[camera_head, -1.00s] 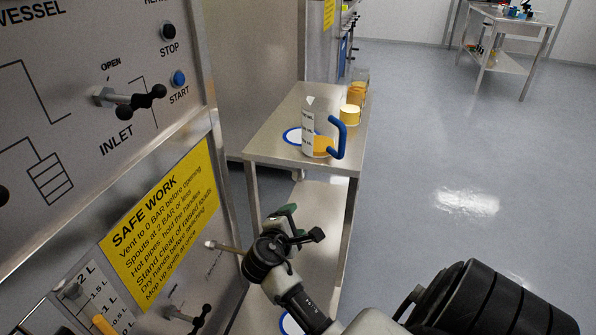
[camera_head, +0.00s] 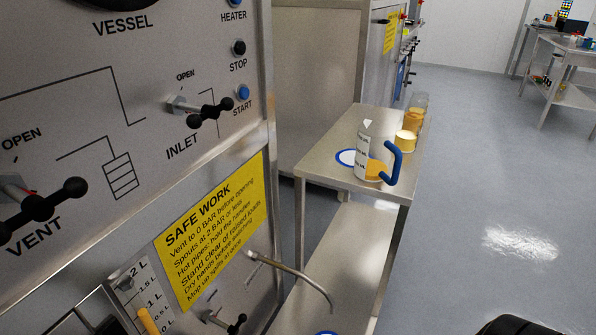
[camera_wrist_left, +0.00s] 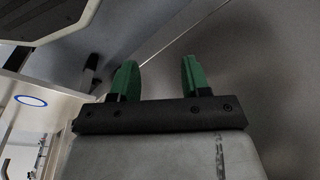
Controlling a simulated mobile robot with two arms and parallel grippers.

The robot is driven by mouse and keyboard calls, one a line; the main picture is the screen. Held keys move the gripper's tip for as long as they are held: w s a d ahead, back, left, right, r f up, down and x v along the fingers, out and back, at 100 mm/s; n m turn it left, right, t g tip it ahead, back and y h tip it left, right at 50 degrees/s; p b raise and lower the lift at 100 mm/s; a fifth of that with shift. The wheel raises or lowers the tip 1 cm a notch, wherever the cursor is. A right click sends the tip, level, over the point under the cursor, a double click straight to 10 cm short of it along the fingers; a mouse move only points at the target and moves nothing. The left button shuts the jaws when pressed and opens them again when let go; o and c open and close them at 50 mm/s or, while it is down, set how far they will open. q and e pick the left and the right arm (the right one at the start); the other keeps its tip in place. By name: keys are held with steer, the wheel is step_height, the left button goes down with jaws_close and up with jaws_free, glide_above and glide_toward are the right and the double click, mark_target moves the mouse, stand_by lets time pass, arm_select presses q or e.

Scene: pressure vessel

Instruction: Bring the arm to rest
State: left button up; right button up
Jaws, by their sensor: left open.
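My left gripper (camera_wrist_left: 159,78) shows in the left wrist view, with its two green fingers apart and nothing between them. A plain grey surface lies behind the fingers. In the head view the left gripper is out of the picture; only a dark rounded part of my own arm (camera_head: 512,326) shows at the bottom right edge. My right gripper is not in view.
The steel panel carries an inlet valve (camera_head: 209,113), a vent valve (camera_head: 39,205) and a bent spout (camera_head: 300,270). A clear jug with a blue handle (camera_head: 391,162) and yellow-filled containers (camera_head: 406,141) stand on the steel cart (camera_head: 319,164). Open floor (camera_head: 480,200) lies right.

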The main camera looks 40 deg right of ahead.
arm_select(q)
steer(key=s+a+f+g+p, duration=0.1)
steer(key=s+a+p, duration=0.1)
steer(key=s+p, duration=1.4)
steer(key=shift+a, duration=0.4)
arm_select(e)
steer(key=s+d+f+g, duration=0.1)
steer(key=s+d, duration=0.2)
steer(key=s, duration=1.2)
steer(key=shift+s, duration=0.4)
